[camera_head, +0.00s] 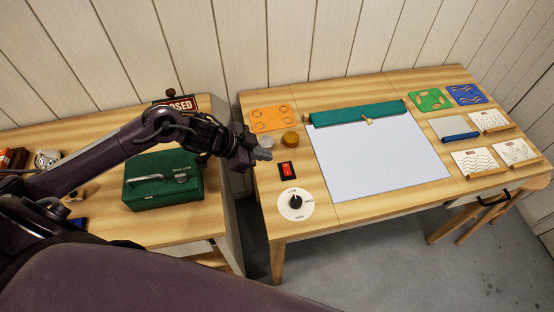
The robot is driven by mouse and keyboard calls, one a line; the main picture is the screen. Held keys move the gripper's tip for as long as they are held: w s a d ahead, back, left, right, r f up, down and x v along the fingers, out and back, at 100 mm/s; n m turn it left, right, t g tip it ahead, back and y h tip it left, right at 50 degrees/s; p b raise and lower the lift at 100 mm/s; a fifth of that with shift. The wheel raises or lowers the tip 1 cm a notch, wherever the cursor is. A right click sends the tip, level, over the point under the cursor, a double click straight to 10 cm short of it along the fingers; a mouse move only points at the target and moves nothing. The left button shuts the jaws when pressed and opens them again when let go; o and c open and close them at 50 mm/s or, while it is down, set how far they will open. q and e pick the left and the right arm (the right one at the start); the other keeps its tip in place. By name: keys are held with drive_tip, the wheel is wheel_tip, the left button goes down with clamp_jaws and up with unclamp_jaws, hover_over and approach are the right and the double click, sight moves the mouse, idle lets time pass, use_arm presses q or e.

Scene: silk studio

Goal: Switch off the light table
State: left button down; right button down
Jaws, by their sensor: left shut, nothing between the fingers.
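The light table's pale, bluish-white panel (375,155) is set in the wooden desk on the right. A red rocker switch (287,170) in a black frame sits on the desk, left of the panel. Its tilt is too small to make out. A round white dial plate with a black knob (295,203) lies just in front of the switch. My left gripper (264,154) is shut and empty, above the desk's left edge, a little behind and left of the switch and apart from it. My right gripper is out of view.
A rolled teal cloth (358,113) lies along the panel's back edge. Two small round knobs (290,138) and an orange stencil (270,118) are behind the switch. A green box (163,182) stands on the left table. Patterned cards (475,161) lie at the right.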

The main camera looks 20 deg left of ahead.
use_arm(q)
drive_tip(key=shift+v, duration=1.05)
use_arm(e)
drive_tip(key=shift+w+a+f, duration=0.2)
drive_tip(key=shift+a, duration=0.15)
use_arm(q)
drive_tip(key=shift+w+a+r+b, duration=0.1)
drive_tip(key=shift+w+a+b, duration=0.5)
drive_tip(key=shift+b, duration=0.55)
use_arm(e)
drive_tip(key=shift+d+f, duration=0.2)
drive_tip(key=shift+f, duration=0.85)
use_arm(q)
drive_tip(key=shift+s, duration=0.1)
